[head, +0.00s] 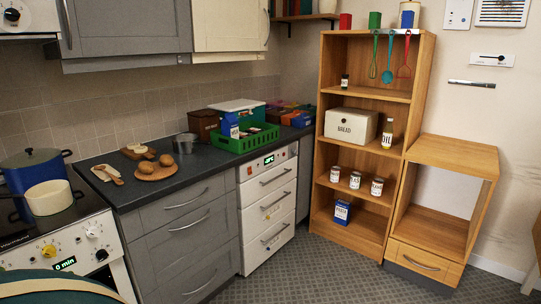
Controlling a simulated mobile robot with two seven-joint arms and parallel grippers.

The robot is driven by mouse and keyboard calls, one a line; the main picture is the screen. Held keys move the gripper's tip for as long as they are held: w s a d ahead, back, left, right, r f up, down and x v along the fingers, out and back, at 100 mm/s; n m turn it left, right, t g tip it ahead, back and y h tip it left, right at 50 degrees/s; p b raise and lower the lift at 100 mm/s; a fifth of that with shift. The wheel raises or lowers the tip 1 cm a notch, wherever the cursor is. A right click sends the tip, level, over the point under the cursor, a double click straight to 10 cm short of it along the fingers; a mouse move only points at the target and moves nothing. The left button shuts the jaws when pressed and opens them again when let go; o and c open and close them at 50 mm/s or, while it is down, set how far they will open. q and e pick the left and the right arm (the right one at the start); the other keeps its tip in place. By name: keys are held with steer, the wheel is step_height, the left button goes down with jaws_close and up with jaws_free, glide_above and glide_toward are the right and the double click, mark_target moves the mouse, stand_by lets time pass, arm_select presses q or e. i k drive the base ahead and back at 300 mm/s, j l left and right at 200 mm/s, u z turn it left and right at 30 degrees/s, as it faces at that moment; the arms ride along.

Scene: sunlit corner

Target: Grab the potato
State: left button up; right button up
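Two brown potatoes sit on a round wooden board (155,177) on the dark countertop. One potato (147,167) is at the left of the board and the other potato (166,160) is at its back right. Behind them is a second wooden board (129,153) with small brownish items on it, too small to identify surely. Neither of my grippers is in the head view.
A pale board with a wooden spoon (110,174) lies left of the potatoes. A metal pot (185,143) and a green crate (245,143) stand to the right. A cream pan (49,198) and a blue pot (33,168) are on the stove. The grey floor (300,275) is open.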

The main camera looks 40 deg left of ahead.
mark_target(167, 161)
steer(key=i+u, duration=0.45)
steer(key=i, duration=0.25)
steer(key=i+l+u, duration=0.25)
steer(key=i+u, duration=0.2)
steer(key=i, duration=0.2)
